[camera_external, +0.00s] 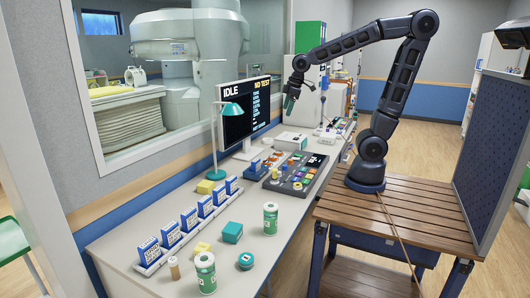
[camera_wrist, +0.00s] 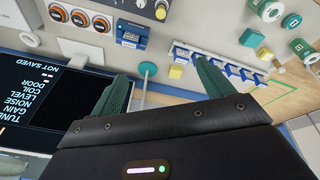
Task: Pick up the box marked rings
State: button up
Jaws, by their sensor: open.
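Several blue-and-white boxes (camera_external: 188,220) stand upright in a row on a white rack (camera_external: 150,268) on the counter. Their labels are too small to read, so I cannot tell which is marked rings. The row also shows in the wrist view (camera_wrist: 225,68), at the upper right. My gripper (camera_external: 289,103) is high above the far part of the counter, right of the monitor, well away from the row. In the wrist view its green fingers (camera_wrist: 163,85) are spread apart with nothing held between them.
A teal lamp (camera_external: 231,108) and a monitor (camera_external: 245,110) stand along the window side. A control panel (camera_external: 296,174), a teal box (camera_external: 232,232), yellow blocks (camera_external: 205,187), and green-and-white jars (camera_external: 270,218) are on the counter. My arm stands on a wooden table (camera_external: 400,215).

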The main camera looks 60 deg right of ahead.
jog(key=w+a+f+n, duration=0.35)
jog(key=w+a, duration=0.25)
jog(key=a, duration=0.3)
jog(key=n+g, duration=0.3)
jog(key=n, duration=0.7)
send_over(232, 228)
notch_tip(232, 228, down, 27)
jog(key=shift+w+f, duration=0.1)
jog(key=shift+a+f, duration=0.2)
jog(key=shift+f, duration=0.35)
notch_tip(232, 228, down, 4)
jog(key=shift+f, duration=0.1)
jog(key=shift+d+f, duration=0.15)
jog(key=shift+f, duration=1.3)
jog(key=shift+d+f, duration=0.15)
jog(key=shift+f, duration=1.25)
jog(key=shift+c, duration=0.2)
